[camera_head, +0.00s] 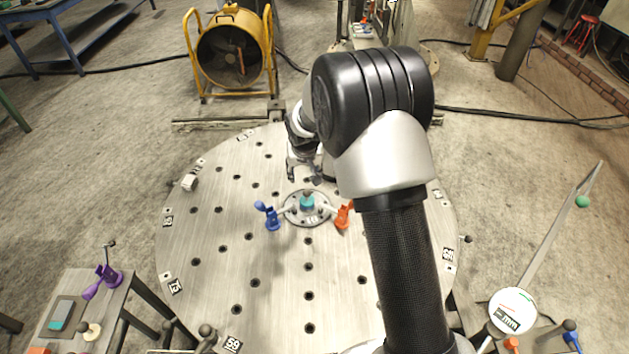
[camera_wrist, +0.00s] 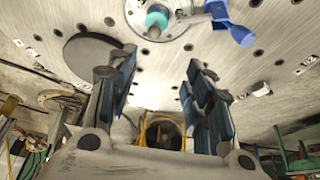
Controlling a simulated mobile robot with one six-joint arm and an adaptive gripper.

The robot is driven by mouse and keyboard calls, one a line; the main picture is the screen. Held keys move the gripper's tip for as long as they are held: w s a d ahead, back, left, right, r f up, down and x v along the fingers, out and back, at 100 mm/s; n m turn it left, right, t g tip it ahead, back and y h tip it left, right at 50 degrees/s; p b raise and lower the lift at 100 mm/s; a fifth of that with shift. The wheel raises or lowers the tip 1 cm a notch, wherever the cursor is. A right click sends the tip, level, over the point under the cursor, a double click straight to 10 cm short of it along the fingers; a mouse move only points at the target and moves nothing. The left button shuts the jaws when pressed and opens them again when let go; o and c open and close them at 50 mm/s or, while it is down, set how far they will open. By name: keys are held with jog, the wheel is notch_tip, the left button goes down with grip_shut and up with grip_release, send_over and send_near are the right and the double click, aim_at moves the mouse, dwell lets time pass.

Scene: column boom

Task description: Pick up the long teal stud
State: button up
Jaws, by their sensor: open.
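A teal stud (camera_head: 307,202) stands at the hub of the round perforated metal table. In the wrist view the teal stud (camera_wrist: 157,18) shows near the top edge, beyond my fingertips. A second teal piece (camera_head: 60,314) lies on a dark pad on the side table at lower left. I cannot tell from the pictures which teal piece is the longer. My gripper (camera_head: 304,174) is above the table, just behind the central stud. In the wrist view my gripper (camera_wrist: 160,80) is open, with nothing between its fingers.
A blue-handled clamp (camera_head: 270,216) and an orange-handled clamp (camera_head: 343,214) flank the central stud closely. A purple clamp (camera_head: 102,283) stands on the side table (camera_head: 90,318). A white dial gauge (camera_head: 512,311) is at lower right. The round table (camera_head: 230,240) is mostly clear.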

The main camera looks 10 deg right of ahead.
aim_at(307, 193)
jog(key=x, duration=0.5)
jog(key=b+x, duration=0.1)
jog(key=x, duration=0.4)
jog(key=b+x, duration=0.1)
jog(key=x, duration=0.5)
jog(key=shift+s+d+f, duration=0.1)
jog(key=shift+s+d, duration=0.1)
jog(key=shift+d, duration=0.2)
jog(key=b+x, duration=0.1)
jog(key=x, duration=0.1)
jog(key=b+x, duration=0.1)
jog(key=x, duration=0.2)
jog(key=shift+s+d+f, duration=0.15)
jog(key=shift+s, duration=0.05)
grip_shut()
